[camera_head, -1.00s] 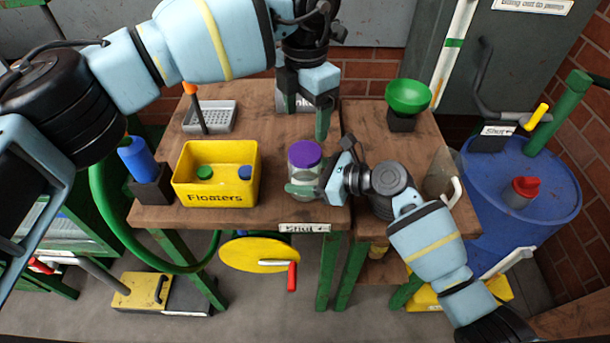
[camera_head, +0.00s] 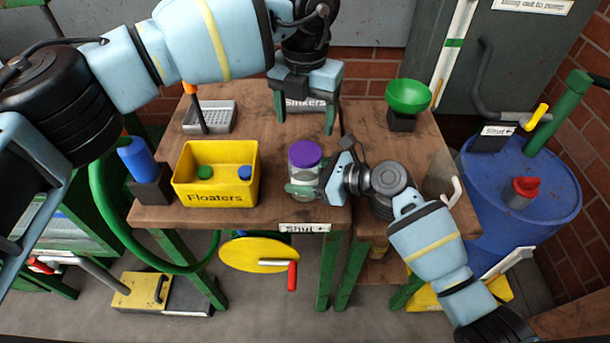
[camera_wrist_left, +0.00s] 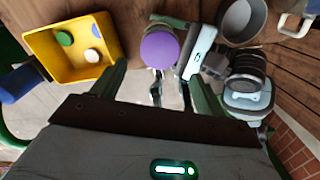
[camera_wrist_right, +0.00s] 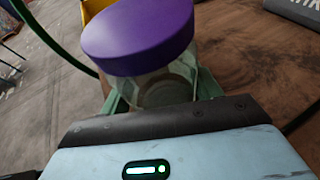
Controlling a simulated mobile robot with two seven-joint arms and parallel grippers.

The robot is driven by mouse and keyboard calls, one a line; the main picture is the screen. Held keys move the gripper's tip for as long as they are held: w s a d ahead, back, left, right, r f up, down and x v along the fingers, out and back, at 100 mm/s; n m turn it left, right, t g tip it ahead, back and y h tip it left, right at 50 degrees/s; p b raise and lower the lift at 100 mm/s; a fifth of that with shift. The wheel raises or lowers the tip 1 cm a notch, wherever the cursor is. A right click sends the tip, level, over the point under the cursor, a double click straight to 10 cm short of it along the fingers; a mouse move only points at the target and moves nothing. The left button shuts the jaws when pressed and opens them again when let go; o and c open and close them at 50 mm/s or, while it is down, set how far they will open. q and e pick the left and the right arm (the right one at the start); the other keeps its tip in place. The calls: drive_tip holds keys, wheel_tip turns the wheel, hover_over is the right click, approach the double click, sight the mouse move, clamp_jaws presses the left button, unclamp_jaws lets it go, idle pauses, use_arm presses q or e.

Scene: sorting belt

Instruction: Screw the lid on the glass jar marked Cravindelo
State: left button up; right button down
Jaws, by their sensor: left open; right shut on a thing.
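The glass jar (camera_head: 309,184) stands upright near the front edge of the wooden table, with the purple lid (camera_head: 305,154) on its mouth. The lid covers the top in the right wrist view (camera_wrist_right: 137,35); I cannot tell how tightly it sits. No name on the jar is readable. My right gripper (camera_head: 302,189) is shut on the jar's glass body from the right, below the lid. My left gripper (camera_head: 305,115) is open and empty, above and behind the jar, fingers pointing down. In the left wrist view the lid (camera_wrist_left: 158,48) lies beyond the left fingertips, untouched.
A yellow Floaters bin (camera_head: 216,197) holding green and blue round pieces stands left of the jar. A grey Sinkers container (camera_head: 305,104) is behind the left gripper. A green funnel (camera_head: 408,96) stands back right. Bare tabletop lies between bin and jar.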

sight(305, 152)
use_arm(q)
drive_tip(key=shift+f, duration=3.8)
drive_tip(key=shift+c, duration=0.4)
drive_tip(key=c, duration=0.8)
drive_tip(key=shift+c, duration=0.3)
drive_tip(key=m, duration=0.8)
drive_tip(key=o, duration=1.1)
drive_tip(key=shift+o, duration=0.2)
